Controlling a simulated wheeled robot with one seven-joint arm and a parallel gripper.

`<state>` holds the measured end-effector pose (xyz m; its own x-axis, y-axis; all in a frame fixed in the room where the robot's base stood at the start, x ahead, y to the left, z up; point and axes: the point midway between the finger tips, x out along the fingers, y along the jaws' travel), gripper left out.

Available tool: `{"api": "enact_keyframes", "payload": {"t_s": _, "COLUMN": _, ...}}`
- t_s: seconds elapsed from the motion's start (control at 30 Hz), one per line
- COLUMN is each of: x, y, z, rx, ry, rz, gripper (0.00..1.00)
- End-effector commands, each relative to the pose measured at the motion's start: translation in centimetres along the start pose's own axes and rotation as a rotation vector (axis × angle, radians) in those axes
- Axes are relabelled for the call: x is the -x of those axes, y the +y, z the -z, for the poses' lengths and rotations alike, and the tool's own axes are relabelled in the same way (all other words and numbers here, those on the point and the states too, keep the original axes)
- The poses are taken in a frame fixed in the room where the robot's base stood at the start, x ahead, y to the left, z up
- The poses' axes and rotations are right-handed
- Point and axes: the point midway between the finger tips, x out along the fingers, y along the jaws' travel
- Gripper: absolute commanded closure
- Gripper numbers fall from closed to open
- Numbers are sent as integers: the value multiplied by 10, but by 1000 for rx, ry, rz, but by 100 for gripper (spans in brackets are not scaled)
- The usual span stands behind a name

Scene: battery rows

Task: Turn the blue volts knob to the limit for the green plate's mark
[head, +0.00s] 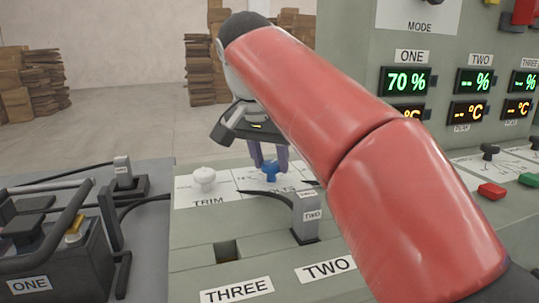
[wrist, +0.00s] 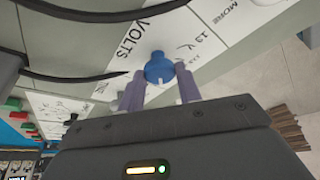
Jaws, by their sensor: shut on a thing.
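The blue volts knob (head: 269,171) stands on a white label plate marked VOLTS, on the grey bench top. In the wrist view the blue knob (wrist: 159,68) sits between the two purple fingers, with a small white mark on its near side. My gripper (head: 269,160) points down and is shut on the knob. In the wrist view my gripper (wrist: 160,88) has a finger on each side of it. Numbers on the scale, such as 13, show in part in the wrist view. I cannot make out a green plate or its mark.
A white trim knob (head: 204,178) stands left of the blue knob. A grey connector labelled TWO (head: 305,215) with a black cable stands close in front. A battery labelled ONE (head: 50,255) is at left. The panel display ONE (head: 405,81) reads 70 %.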

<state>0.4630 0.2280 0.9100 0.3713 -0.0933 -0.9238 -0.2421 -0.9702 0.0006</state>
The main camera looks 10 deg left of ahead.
Motion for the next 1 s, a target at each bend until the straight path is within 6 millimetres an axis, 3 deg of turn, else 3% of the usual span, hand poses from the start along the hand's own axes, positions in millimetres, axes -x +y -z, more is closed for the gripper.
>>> {"api": "enact_keyframes", "payload": {"t_s": 1.0, "x": 1, "y": 5, "z": 4, "rx": 858, "ry": 2, "rz": 359, "gripper": 89}}
